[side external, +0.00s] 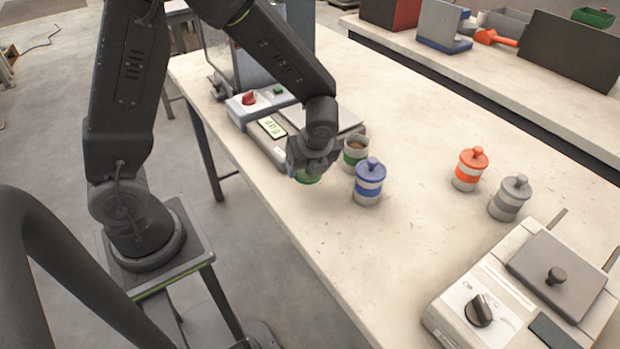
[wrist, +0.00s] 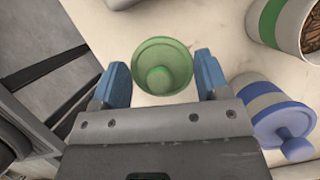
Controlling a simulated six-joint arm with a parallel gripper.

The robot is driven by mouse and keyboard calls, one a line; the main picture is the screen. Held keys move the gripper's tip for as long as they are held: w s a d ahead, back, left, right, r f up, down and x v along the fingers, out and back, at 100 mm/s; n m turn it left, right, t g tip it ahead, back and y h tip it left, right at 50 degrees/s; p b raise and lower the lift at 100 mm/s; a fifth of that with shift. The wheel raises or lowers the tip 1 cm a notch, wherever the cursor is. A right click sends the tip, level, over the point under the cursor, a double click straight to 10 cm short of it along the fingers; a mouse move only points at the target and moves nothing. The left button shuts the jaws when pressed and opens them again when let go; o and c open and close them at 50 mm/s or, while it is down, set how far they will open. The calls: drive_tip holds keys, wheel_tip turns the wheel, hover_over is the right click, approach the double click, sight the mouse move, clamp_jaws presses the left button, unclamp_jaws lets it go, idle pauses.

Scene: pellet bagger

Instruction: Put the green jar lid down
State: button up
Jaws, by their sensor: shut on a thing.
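The green jar lid (side external: 308,178) shows under my gripper (side external: 309,170) in the side view, close to the table's near edge. In the wrist view the round lid (wrist: 178,52), with its knob facing the camera, is between the two blue fingertips of my gripper (wrist: 161,78). My gripper is shut on the lid. I cannot tell whether the lid touches the table. The open jar with the green band (side external: 355,163) stands just right of my gripper, with brown pellets inside; it also shows at the wrist view's upper right (wrist: 285,25).
A blue-lidded jar (side external: 368,185) stands close to my gripper. An orange-lidded jar (side external: 468,171) and a grey-lidded jar (side external: 509,202) stand farther right. A scale (side external: 270,128) is behind, and a sealer-like machine (side external: 500,310) is at the front right. The table (side external: 420,130) is clear at its middle.

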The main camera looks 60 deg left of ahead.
sight(310, 189)
drive_tip(key=shift+w+d+f, duration=0.1)
drive_tip(key=shift+d+f, duration=0.1)
drive_tip(key=shift+d, duration=0.05)
drive_tip(key=shift+f, duration=1.95)
drive_tip(key=shift+f, duration=0.1)
drive_tip(key=o, duration=1)
drive_tip(key=shift+c, duration=0.2)
